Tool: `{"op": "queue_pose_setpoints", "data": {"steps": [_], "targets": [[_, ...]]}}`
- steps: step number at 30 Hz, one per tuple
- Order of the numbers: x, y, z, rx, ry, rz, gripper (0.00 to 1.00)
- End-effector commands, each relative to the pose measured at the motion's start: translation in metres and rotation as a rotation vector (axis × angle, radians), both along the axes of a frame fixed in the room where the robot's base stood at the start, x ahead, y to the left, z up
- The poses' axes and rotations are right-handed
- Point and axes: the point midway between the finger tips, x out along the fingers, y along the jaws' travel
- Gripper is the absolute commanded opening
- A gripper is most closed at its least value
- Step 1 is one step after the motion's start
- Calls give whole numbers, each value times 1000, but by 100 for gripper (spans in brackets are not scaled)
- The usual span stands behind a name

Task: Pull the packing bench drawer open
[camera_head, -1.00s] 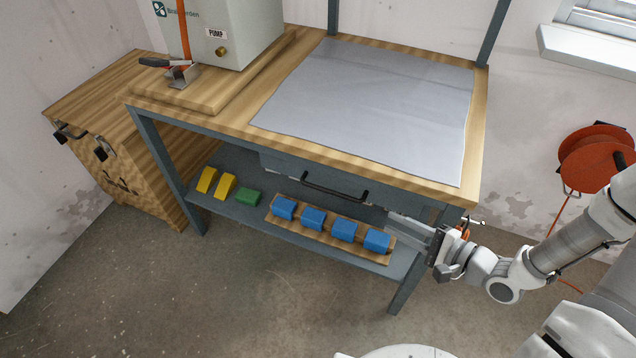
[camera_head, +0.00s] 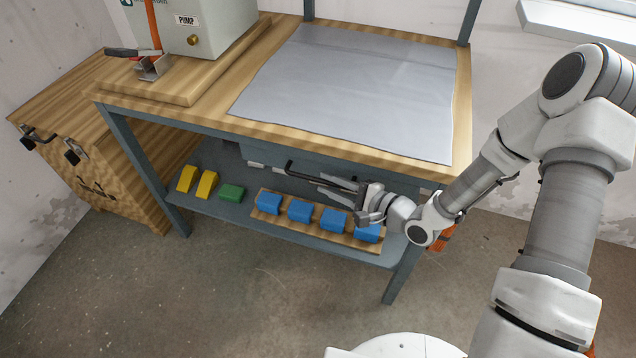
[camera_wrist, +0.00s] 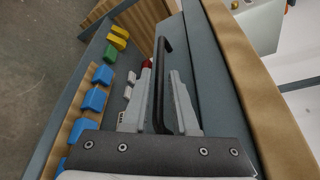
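The packing bench (camera_head: 245,125) has a wood top over a grey-blue frame. Its grey drawer front (camera_head: 258,155) sits under the top's front edge and looks shut. A dark bar handle (camera_head: 300,172) runs along the drawer front, and it shows upright in the wrist view (camera_wrist: 160,75). My gripper (camera_head: 322,185) is at the right part of the handle. In the wrist view my gripper (camera_wrist: 160,74) is open, with one finger on each side of the bar. Gaps show between bar and fingers; I cannot tell their depth along the bar.
A lower shelf (camera_head: 215,208) holds blue blocks (camera_head: 300,211) on a wooden board, a green block (camera_head: 231,193) and yellow blocks (camera_head: 206,184). A grey sheet (camera_head: 355,85) covers the bench top. A wooden cabinet (camera_head: 75,130) stands left. The floor in front is clear.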

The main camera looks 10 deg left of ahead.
Motion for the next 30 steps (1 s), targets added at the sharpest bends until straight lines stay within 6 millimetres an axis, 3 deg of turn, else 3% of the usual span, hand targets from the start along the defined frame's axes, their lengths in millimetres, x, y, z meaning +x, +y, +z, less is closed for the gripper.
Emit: {"op": "queue_pose_setpoints", "data": {"steps": [7,18,23,30], "targets": [[12,28,-7,0,-1,2,27],[14,32,-7,0,0,0,27],[14,32,-7,0,0,0,0],[14,32,-7,0,0,0,0]]}}
